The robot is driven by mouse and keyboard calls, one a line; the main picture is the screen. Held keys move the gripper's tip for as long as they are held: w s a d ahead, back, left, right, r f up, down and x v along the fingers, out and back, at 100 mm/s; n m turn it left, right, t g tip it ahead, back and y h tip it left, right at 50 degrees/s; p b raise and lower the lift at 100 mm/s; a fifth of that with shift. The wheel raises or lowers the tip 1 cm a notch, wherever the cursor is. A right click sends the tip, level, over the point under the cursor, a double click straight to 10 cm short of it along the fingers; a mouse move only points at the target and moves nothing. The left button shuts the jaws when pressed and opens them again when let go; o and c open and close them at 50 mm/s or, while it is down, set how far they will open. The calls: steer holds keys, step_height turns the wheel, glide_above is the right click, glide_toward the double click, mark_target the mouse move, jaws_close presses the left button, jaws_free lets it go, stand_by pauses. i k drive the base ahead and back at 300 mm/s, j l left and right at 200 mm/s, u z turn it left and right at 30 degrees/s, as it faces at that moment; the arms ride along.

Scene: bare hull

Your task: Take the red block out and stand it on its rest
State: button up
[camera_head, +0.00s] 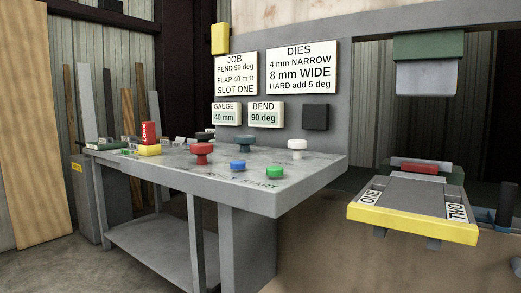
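A small red block (420,168) lies flat at the back of the press bed, below the raised green and grey upper tool (428,66). It is behind the grey plate with the yellow front edge. A second red piece (147,133), with white lettering that seems to read LOCK, stands upright at the far left of the bench. It appears to stand on or just behind a yellow base (149,150); I cannot tell which. No rest is clearly marked. My gripper is not in view.
The grey bench (245,200) carries red, blue, green, teal and white knobs and small items at its left end. The yellow-edged shelf (412,224) has slots labelled ONE and TWO. Signs hang on the wall behind. Boards lean at left; floor at lower left is clear.

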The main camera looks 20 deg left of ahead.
mark_target(148, 128)
steer(key=u, duration=1.65)
steer(key=i+j, duration=0.1)
steer(key=j, duration=0.2)
steer(key=i+j, duration=0.1)
steer(key=j, duration=0.2)
steer(key=i+j, duration=0.15)
steer(key=j, duration=0.15)
